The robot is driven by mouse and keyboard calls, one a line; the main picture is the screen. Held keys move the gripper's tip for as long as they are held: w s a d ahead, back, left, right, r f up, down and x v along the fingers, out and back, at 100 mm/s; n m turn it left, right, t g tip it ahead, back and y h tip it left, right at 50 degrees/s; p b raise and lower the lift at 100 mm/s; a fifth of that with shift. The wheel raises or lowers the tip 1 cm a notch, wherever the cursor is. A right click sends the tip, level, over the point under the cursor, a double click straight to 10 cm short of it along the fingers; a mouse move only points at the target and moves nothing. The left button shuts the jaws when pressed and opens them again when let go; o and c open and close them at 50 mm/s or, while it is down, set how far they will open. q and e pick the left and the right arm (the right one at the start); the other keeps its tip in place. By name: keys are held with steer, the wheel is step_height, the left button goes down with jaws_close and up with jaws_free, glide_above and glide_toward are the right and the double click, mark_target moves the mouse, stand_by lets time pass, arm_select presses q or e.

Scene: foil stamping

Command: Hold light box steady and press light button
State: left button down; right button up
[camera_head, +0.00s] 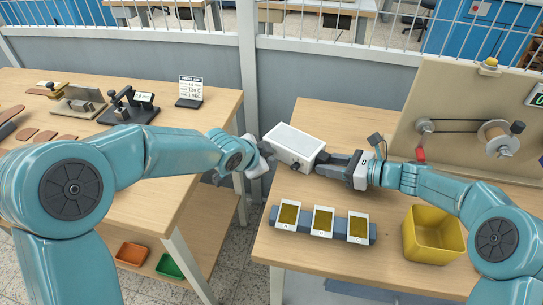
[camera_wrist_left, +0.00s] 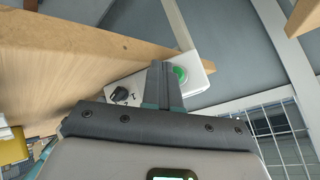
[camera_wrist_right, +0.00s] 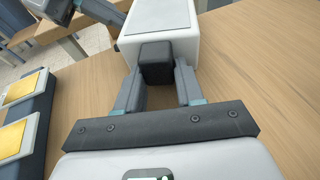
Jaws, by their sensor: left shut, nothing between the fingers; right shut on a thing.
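The light box (camera_head: 293,143) is a white box at the left edge of the right-hand table. In the right wrist view the box (camera_wrist_right: 160,18) has a dark block-shaped grip (camera_wrist_right: 156,62) on its near end. My right gripper (camera_head: 325,161) is shut on this grip, one finger on each side. My left gripper (camera_head: 267,150) is at the box's left end. In the left wrist view my left gripper (camera_wrist_left: 166,72) is shut and empty, its tips beside the green light button (camera_wrist_left: 181,74). I cannot tell whether they touch it. A black knob (camera_wrist_left: 121,95) is on the same face.
A blue rack (camera_head: 275,215) with several gold-faced cards and a yellow bin (camera_head: 432,235) stand nearer on the table. A board with rollers (camera_head: 497,138) stands at the right. A gap separates this table from the left-hand table (camera_head: 190,135).

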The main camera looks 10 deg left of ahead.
arm_select(q)
steer(key=shift+s+a, duration=0.1)
stand_by(0.5)
steer(key=shift+s+a, duration=0.15)
steer(key=shift+s, duration=0.35)
steer(key=shift+s+a, duration=0.15)
steer(key=shift+s, duration=0.35)
steer(key=s, duration=0.2)
steer(key=s+a, duration=0.1)
steer(key=s, duration=0.1)
steer(key=shift+s+a, duration=0.15)
steer(key=shift+s, duration=0.25)
stand_by(2.0)
